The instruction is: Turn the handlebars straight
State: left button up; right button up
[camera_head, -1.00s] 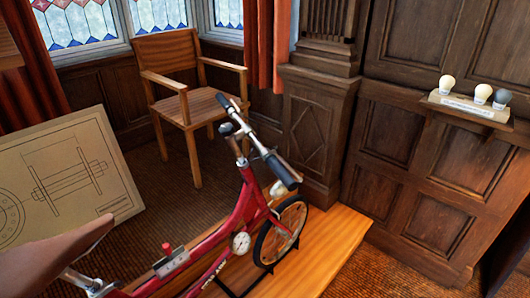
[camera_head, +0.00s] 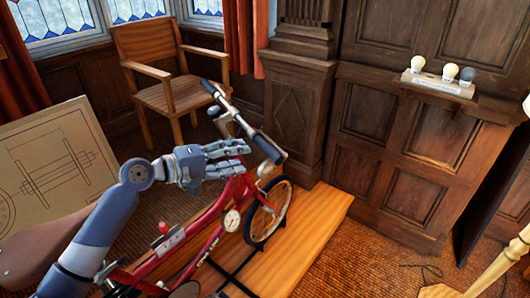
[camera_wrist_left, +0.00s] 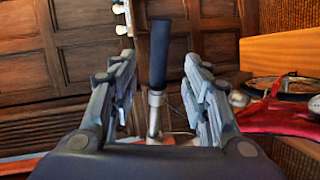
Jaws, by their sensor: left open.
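A red bicycle (camera_head: 205,238) stands along a wooden platform, its front wheel (camera_head: 268,212) toward the right. Its metal handlebars (camera_head: 238,118) run from upper left to lower right, with a dark grip (camera_head: 268,148) at the near end. My left gripper (camera_head: 241,157) is open just left of that near grip. In the left wrist view the dark grip (camera_wrist_left: 159,55) and its metal bar stand upright in line with the gap between the open fingers (camera_wrist_left: 160,72). The fingers are not closed on it. My right gripper is not in view.
The wooden platform (camera_head: 315,222) reaches right under the bicycle. A wooden armchair (camera_head: 158,60) stands behind, and a drawing board (camera_head: 55,165) leans at left. A shelf (camera_head: 438,86) with bulbs is on the panelled wall. A light wooden stand (camera_head: 490,275) and cable are at lower right.

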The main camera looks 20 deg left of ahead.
aim_at(265, 151)
pick_arm(q)
jog(key=p+x, duration=0.3)
jog(key=x, duration=0.6)
jog(key=shift+w+d+r, duration=0.15)
jog(key=shift+w, duration=0.05)
jog(key=shift+x, duration=0.8)
jog(key=shift+c, duration=0.4)
grip_shut()
